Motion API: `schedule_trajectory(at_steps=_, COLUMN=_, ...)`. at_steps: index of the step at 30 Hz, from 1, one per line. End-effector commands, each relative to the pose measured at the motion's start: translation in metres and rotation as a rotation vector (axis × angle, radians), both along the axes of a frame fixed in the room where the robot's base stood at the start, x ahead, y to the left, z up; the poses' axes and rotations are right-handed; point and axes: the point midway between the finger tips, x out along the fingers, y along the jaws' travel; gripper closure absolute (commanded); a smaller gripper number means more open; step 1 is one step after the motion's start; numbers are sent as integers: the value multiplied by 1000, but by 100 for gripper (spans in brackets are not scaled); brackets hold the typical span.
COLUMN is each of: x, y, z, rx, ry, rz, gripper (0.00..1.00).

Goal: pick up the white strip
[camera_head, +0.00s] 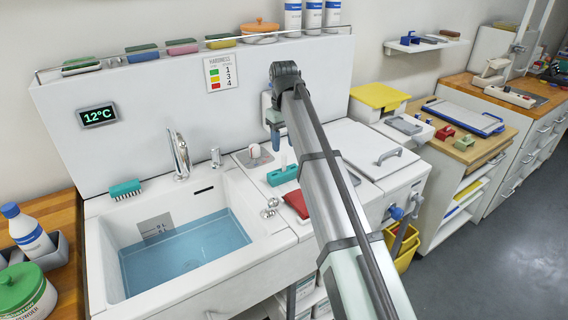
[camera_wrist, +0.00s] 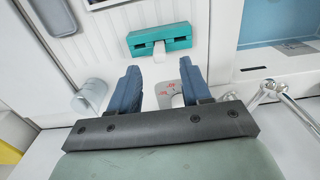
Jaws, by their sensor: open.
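The white strip (camera_head: 283,160) stands upright in a slot of a teal holder (camera_head: 283,175) on the white worktop right of the sink. In the wrist view the white strip (camera_wrist: 159,49) shows as a small pale piece at the middle of the teal holder (camera_wrist: 146,40). My gripper (camera_head: 276,140) is above and behind the holder in the head view, with blue fingers pointing down. In the wrist view my gripper (camera_wrist: 160,88) is open and empty; the strip lies beyond the fingertips, roughly in line with the gap.
A red item (camera_head: 297,203) lies in front of the holder. The water-filled sink (camera_head: 262,243) and its tap (camera_head: 178,152) are left. A lid with a grey handle (camera_head: 388,157) is right.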

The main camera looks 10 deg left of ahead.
Motion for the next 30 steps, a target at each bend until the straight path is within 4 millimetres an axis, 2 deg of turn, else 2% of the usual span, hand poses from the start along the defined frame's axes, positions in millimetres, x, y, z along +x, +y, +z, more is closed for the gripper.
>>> schedule_trajectory(at_steps=7, x=-1, y=-1, z=-18, rx=1, ry=-1, rz=0, gripper=52)
schedule_trajectory(at_steps=16, x=0, y=-1, z=-59, rx=1, ry=-2, rz=0, gripper=52)
schedule_trajectory(at_steps=25, x=1, y=0, z=-64, rx=2, ry=-4, rz=0, gripper=52)
schedule_trajectory(at_steps=30, x=1, y=0, z=-64, rx=2, ry=-4, rz=0, gripper=68)
